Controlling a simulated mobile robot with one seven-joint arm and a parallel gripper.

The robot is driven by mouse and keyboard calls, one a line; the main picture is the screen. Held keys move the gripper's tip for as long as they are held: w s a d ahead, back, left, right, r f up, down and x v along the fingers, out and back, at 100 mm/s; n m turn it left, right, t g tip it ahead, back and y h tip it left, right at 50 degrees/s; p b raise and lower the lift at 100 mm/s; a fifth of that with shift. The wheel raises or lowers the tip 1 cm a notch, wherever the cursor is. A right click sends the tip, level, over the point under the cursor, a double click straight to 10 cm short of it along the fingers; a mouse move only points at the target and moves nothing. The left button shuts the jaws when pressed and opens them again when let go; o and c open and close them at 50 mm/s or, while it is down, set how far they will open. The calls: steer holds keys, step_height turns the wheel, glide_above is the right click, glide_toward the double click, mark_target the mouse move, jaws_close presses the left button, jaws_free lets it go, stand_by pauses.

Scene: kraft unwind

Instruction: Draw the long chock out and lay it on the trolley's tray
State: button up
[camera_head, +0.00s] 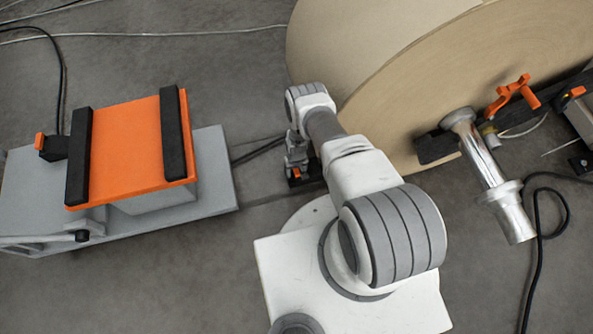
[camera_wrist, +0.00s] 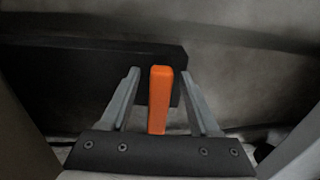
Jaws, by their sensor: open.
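The long chock (camera_wrist: 75,75) is a dark bar by the floor in the wrist view, its right end behind my fingers. An upright orange grip (camera_wrist: 160,105) stands in front of that end. My gripper (camera_wrist: 159,75) is open, with one finger on each side of the orange grip; I see a gap on both sides. A grey trolley (camera_head: 215,165) with an orange tray-like plate (camera_head: 130,140) stands at left.
Two black bars (camera_head: 80,155) edge the orange plate. A small black block with an orange tab (camera_head: 52,146) sits beside it. Cables cross the floor.

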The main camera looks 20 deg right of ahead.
jaws_close()
stand_by(1.4)
